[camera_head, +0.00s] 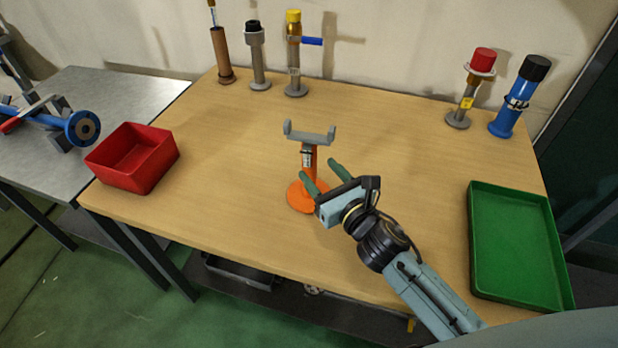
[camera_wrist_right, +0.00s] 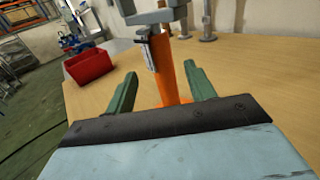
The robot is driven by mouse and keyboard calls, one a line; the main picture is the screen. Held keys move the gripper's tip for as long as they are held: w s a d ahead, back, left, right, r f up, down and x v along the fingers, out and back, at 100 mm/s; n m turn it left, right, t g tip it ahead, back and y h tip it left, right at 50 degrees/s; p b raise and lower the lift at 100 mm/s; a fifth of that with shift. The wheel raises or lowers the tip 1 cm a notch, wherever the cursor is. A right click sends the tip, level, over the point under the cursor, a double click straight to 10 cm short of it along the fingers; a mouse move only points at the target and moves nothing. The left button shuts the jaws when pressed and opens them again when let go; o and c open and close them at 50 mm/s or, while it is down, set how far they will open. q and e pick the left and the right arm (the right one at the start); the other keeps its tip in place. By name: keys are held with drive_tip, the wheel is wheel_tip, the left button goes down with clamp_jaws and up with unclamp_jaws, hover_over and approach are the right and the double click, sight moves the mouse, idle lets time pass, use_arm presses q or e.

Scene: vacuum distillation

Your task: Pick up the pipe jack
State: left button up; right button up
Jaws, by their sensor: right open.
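The pipe jack (camera_head: 309,160) stands upright near the middle of the wooden table. It has a round orange base, an orange post and a grey U-shaped cradle on top. My right gripper (camera_head: 322,172) is open in front of the jack, with its green fingers pointing at the post. In the right wrist view the orange post of the jack (camera_wrist_right: 171,80) shows between the two spread fingers (camera_wrist_right: 165,90), and the cradle is cut off at the top edge. Whether the fingers touch the post cannot be told. My left gripper is not in view.
A red bin (camera_head: 133,158) sits at the table's left edge and a green tray (camera_head: 518,245) at the right. Several pipe-like fittings stand along the back, including a blue one (camera_head: 515,105). A grey bench (camera_head: 120,95) adjoins on the left. The table around the jack is clear.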

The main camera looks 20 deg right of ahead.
sight(313, 162)
drive_tip(key=shift+w+a, duration=0.1)
drive_tip(key=shift+w, duration=0.45)
drive_tip(key=x, duration=0.3)
drive_tip(key=shift+w+r, duration=0.1)
drive_tip(key=shift+w, duration=0.25)
drive_tip(key=shift+w+a, duration=0.1)
drive_tip(key=shift+w, duration=0.25)
drive_tip(key=c, duration=1.1)
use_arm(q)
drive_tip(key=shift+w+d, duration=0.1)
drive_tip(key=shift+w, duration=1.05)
use_arm(e)
clamp_jaws()
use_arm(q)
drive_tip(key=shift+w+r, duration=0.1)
use_arm(e)
drive_tip(key=shift+w+r, duration=0.1)
drive_tip(key=shift+r, duration=0.05)
